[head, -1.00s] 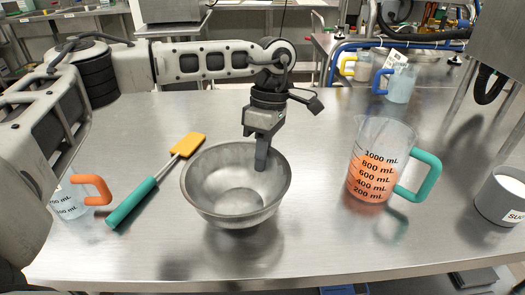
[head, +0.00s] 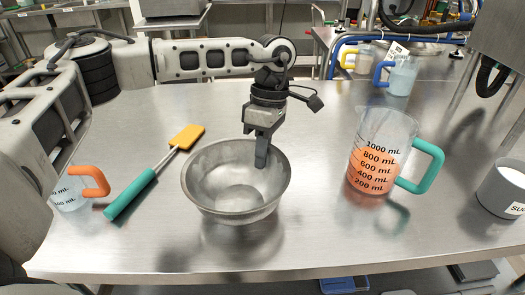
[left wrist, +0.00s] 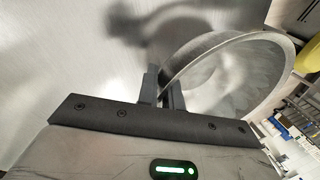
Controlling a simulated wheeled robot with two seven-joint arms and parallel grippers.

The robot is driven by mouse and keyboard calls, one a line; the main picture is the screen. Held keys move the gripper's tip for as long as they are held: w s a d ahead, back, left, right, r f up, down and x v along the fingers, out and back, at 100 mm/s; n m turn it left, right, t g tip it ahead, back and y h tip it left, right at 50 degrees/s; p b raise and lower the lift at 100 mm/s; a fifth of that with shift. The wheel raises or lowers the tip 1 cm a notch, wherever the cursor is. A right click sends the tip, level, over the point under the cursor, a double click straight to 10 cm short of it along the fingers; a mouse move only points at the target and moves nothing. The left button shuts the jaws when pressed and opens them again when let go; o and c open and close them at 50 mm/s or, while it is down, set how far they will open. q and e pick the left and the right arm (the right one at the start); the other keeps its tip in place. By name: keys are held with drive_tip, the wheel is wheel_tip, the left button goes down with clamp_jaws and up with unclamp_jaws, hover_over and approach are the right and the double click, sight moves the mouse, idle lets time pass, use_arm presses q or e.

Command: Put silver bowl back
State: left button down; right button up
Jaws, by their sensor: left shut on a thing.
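The silver bowl (head: 236,205) is in the middle of the steel table in the head view, upright and empty. A dark patch shows on the table below it; I cannot tell whether it touches the table. My left gripper (head: 262,155) comes down from above and is shut on the bowl's far right rim. In the left wrist view, the fingers (left wrist: 163,92) pinch the wall of the bowl (left wrist: 240,75). My right gripper is not in view.
A spatula (head: 155,175) with a teal handle and a jug (head: 75,188) with an orange handle are left of the bowl. A jug (head: 375,165) of orange liquid and a sugar container (head: 500,190) stand right. The table's front edge is near the bowl.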

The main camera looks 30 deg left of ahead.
use_arm(q)
drive_tip(key=shift+f, duration=0.2)
drive_tip(key=c, duration=1.5)
unclamp_jaws()
drive_tip(key=v, duration=1.6)
